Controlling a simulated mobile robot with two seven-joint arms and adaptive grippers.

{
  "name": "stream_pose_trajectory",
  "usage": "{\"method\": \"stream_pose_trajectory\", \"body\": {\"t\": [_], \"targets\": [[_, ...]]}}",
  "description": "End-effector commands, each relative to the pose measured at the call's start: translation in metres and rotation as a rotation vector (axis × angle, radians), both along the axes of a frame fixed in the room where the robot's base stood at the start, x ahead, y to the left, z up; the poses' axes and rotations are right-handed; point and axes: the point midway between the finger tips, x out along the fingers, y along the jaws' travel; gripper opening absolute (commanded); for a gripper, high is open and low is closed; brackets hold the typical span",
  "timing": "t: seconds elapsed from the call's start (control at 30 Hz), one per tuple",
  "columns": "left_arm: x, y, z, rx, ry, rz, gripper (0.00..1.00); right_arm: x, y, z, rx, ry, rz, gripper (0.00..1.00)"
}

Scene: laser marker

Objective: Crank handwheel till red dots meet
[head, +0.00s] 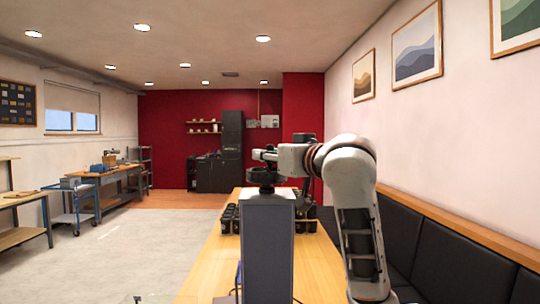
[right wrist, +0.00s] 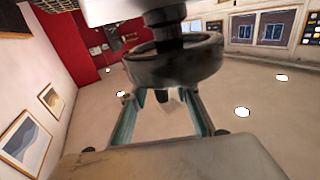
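The handwheel (head: 264,176) is a small dark round part on top of a tall grey column (head: 268,240) in the middle of the head view. In the right wrist view it is a large dark ring (right wrist: 175,66) on a thick shaft. My right gripper (head: 264,155) is at the wheel's top in the head view. In the right wrist view my right gripper (right wrist: 160,98) has its two fingers spread, with ceiling showing between them. A small dark and pale piece sits between the fingers by the ring; contact cannot be told. No red dots are visible. My left gripper is out of view.
The column stands on a wooden table (head: 205,275). A black padded bench (head: 450,262) runs along the right wall. Open grey floor (head: 110,245) lies to the left, with a blue cart (head: 72,203) beyond.

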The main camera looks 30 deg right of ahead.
Motion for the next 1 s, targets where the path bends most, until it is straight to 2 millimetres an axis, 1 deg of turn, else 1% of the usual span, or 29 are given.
{"method": "stream_pose_trajectory", "body": {"t": [0.03,0.13,0.17,0.57,0.77,1.0], "targets": [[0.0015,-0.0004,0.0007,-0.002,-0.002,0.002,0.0,-0.0001,0.0002,0.0001,0.0,0.0,0.0,0.28],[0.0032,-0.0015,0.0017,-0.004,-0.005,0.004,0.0,-0.0002,0.0002,0.0001,0.0,0.0,0.0,0.02],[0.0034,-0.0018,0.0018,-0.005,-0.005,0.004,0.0,-0.0002,0.0002,0.0001,0.0,0.0,0.0,0.0],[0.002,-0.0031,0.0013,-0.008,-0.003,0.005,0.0,0.0007,-0.0001,-0.0002,0.001,0.001,0.038,0.0],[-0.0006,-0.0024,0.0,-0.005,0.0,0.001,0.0,0.0029,0.0005,-0.0007,0.001,0.002,0.142,0.0],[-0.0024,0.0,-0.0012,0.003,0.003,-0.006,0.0,0.0063,0.0047,-0.001,0.002,0.004,0.348,0.0]]}}
